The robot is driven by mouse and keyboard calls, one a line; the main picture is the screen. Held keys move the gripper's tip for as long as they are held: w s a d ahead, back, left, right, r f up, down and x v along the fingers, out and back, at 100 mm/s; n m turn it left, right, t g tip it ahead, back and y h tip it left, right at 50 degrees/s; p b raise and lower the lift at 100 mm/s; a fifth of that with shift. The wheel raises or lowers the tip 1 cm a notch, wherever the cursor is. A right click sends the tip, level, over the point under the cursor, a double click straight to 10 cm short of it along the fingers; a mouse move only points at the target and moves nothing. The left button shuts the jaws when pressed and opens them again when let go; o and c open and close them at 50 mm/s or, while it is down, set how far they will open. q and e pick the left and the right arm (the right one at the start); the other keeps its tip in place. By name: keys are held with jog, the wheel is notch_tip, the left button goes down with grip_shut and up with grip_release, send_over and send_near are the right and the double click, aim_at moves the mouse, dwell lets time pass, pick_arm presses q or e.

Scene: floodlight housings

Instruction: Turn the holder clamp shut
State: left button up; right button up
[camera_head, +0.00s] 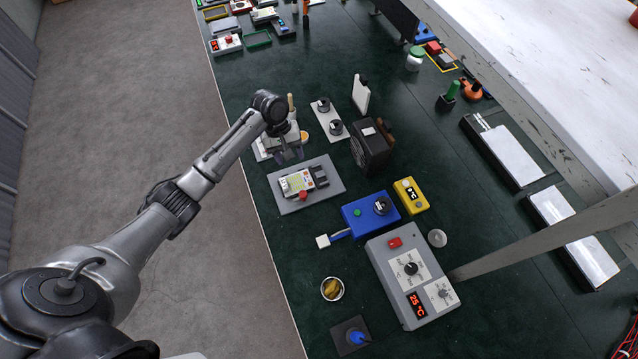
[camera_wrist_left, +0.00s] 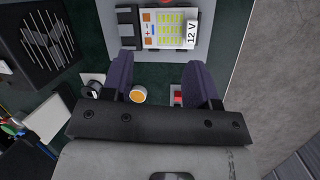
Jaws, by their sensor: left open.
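A light grey plate (camera_head: 335,186) lies on the bench and carries a pale device (camera_head: 294,182) with dark blocks at its right end and a red knob (camera_head: 303,195) at its front. In the left wrist view the device (camera_wrist_left: 166,30) shows yellow-green cells and a "12 V" label at the top. I cannot tell for sure which part is the holder clamp. My left gripper (camera_head: 289,156) is just behind this plate, pointing down. In the left wrist view its purple fingers (camera_wrist_left: 160,82) are apart, with nothing held between them. My right gripper is not in view.
A yellow round button (camera_wrist_left: 138,95) and a red part (camera_wrist_left: 178,97) show near the fingers. A black fan box (camera_head: 371,148) stands right of the gripper. A blue box (camera_head: 360,216) and grey control box (camera_head: 387,270) are nearer.

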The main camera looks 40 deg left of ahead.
aim_at(303, 194)
pick_arm(q)
jog(key=s+d+f+n, duration=0.1)
jog(key=d+f+n, duration=0.1)
jog(key=f, duration=0.1)
jog(key=d+f+n+b, duration=0.1)
jog(key=f, duration=0.3)
jog(key=s+d+f+n+b, duration=0.1)
jog(key=d+f+n, duration=0.1)
jog(key=f, duration=0.2)
jog(key=shift+s+d+f+n+g+h, duration=0.2)
jog(key=shift+s+d+n+g+h, duration=0.1)
jog(key=shift+s+d+g+h, duration=0.1)
jog(key=shift+d+f, duration=0.2)
jog(key=shift+f, duration=0.45)
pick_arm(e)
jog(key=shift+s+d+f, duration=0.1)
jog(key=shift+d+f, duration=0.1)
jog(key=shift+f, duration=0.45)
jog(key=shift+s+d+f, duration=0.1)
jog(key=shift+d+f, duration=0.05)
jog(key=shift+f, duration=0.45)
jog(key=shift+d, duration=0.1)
pick_arm(q)
jog(key=c, duration=0.9)
jog(key=shift+r, duration=0.1)
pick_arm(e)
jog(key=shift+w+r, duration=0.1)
